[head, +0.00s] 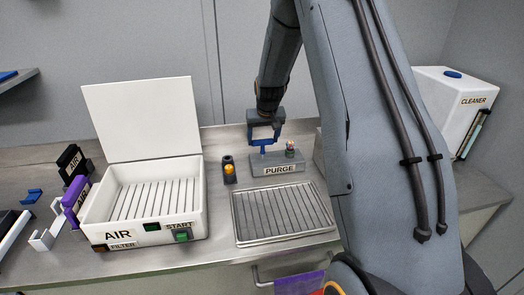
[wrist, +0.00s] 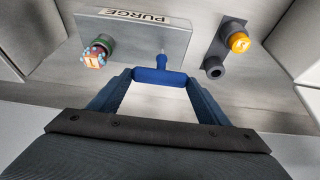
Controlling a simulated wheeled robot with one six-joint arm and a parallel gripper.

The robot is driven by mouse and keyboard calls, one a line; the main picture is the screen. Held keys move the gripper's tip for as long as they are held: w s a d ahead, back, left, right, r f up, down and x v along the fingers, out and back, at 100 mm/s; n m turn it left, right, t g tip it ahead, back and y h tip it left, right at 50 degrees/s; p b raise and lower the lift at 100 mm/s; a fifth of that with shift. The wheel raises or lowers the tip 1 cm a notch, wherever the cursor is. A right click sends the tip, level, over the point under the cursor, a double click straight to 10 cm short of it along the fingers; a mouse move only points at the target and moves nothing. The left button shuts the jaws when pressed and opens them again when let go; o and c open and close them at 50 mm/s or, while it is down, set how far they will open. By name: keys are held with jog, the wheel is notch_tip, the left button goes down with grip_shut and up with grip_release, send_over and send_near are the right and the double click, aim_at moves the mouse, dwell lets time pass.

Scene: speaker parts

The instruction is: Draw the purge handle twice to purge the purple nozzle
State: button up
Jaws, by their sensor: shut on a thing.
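The grey purge block (head: 279,169), labelled PURGE, stands on the steel bench behind a slatted tray. Its blue T-shaped purge handle (wrist: 162,74) has a crossbar and a short stem reaching to the block. My gripper (head: 263,138) is shut on the crossbar; in the wrist view, the fingers (wrist: 160,77) sit at its two ends. A small round fitting (head: 290,149) stands on the block, right of the handle. In the wrist view this fitting (wrist: 98,50) is greenish, with a small orange numbered piece and blue beads. I cannot make out a purple nozzle there.
A small dark holder with a yellow knob (head: 229,170) stands left of the block. The slatted tray (head: 240,232) lies in front. An open white AIR box (head: 150,246) is at left, a purple-cased item (head: 75,196) beside it. A white CLEANER tank (head: 450,95) is far right.

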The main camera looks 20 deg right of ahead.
aim_at(263, 141)
notch_tip(263, 141, down, 2)
jog(key=shift+w+f+b, duration=0.1)
jog(key=shift+f+b, duration=0.15)
jog(key=shift+b, duration=0.15)
jog(key=shift+r, duration=0.2)
notch_tip(263, 141, up, 8)
jog(key=p, duration=0.4)
notch_tip(263, 141, down, 9)
jog(key=b, duration=0.4)
jog(key=shift+r, duration=0.5)
jog(key=o, duration=1.5)
